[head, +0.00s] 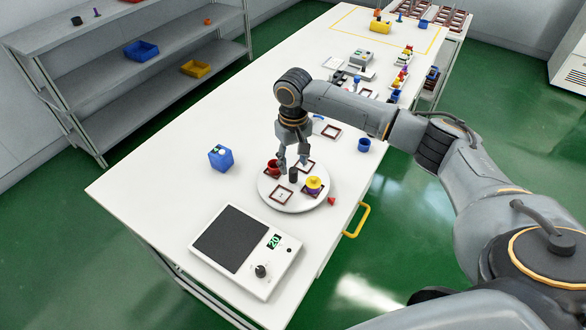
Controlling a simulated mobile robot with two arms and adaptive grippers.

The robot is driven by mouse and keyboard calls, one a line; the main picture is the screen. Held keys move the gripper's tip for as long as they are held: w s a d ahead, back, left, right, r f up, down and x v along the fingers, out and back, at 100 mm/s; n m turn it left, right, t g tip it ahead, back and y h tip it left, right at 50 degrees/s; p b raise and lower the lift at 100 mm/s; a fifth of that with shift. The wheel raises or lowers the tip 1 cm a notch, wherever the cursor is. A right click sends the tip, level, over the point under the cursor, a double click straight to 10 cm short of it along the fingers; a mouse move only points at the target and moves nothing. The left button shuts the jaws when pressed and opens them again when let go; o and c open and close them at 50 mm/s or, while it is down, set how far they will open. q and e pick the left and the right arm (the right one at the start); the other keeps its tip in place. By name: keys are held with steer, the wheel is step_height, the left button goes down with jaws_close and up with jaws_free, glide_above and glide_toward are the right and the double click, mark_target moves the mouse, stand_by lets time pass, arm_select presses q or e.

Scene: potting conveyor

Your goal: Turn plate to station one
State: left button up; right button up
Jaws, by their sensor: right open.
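The round white plate (298,208) lies on the white table. It carries several dark-red square frames, one of them empty (282,195) at the front left. A red cup (273,167) sits at its back left, and a yellow rounded piece (314,184) sits at its right. A short black post (293,175) stands near the middle. My right gripper (292,160) points down over the back part of the plate, with fingers apart and nothing seen between them. It is close to the red cup and the post; whether it touches either I cannot tell. My left gripper is not in view.
A blue box (220,158) stands left of the plate. A flat device with a dial and display (245,250) lies in front. A small red piece (331,201) and a blue cup (364,145) are to the right. A yellow handle (357,220) sticks out from the table edge.

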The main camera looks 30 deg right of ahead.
mark_target(294, 170)
step_height(294, 170, down, 4)
steer(key=shift+s+r, duration=0.1)
steer(key=shift+r, duration=0.05)
steer(key=shift+f, duration=0.45)
jaws_close()
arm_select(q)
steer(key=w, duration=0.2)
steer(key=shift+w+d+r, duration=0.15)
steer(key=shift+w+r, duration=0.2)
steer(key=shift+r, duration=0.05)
